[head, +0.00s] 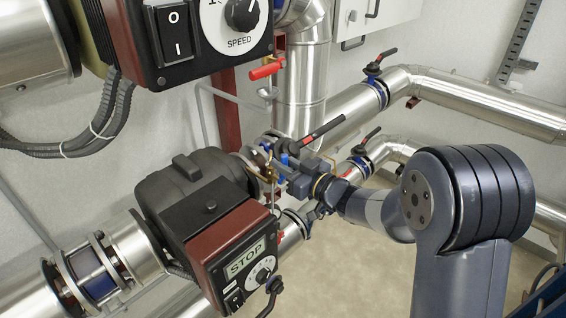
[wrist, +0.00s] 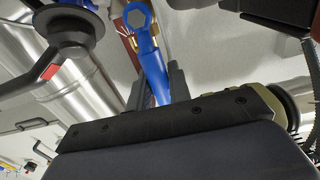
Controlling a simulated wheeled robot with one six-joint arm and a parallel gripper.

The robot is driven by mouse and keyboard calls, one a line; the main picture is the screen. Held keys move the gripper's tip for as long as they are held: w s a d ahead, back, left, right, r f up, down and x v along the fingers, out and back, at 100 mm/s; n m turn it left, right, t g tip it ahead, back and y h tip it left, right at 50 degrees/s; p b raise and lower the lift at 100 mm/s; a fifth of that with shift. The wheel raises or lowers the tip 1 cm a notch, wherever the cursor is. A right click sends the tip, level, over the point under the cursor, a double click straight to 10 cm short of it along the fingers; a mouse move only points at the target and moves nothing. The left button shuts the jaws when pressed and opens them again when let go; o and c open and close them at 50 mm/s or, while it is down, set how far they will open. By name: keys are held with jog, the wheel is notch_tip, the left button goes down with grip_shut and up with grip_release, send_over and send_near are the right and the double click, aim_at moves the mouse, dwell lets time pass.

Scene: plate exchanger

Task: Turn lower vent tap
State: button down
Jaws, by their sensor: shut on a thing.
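My gripper (head: 284,168) reaches in from the right in the head view, close beside a brass vent tap (head: 268,173). In the wrist view my gripper (wrist: 157,85) is shut on a blue spanner-like piece (wrist: 151,66) with a hexagonal ring at its far end. Brass parts of the tap (wrist: 158,28) show behind and beside the blue piece. The ring's hole shows grey through it. I cannot tell whether the blue piece is touching the brass. In the head view the contact is small and partly hidden by my gripper.
A lower pump with a STOP panel (head: 245,262) stands left of my gripper. A red-handled tap (head: 267,70) is above. A black lever with a red band (head: 322,130) is close above my gripper; a similar lever (wrist: 50,70) is at left in the wrist view.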

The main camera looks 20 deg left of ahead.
dwell(0.3)
jog(key=c, duration=1.3)
grip_release()
jog(key=b+v, duration=0.2)
jog(key=v, duration=0.8)
jog(key=shift+s+d, duration=0.15)
jog(key=shift+d, duration=0.2)
jog(key=shift+f, duration=0.1)
jog(key=p+x, duration=0.2)
jog(key=x, duration=0.8)
jog(key=shift+a, duration=0.45)
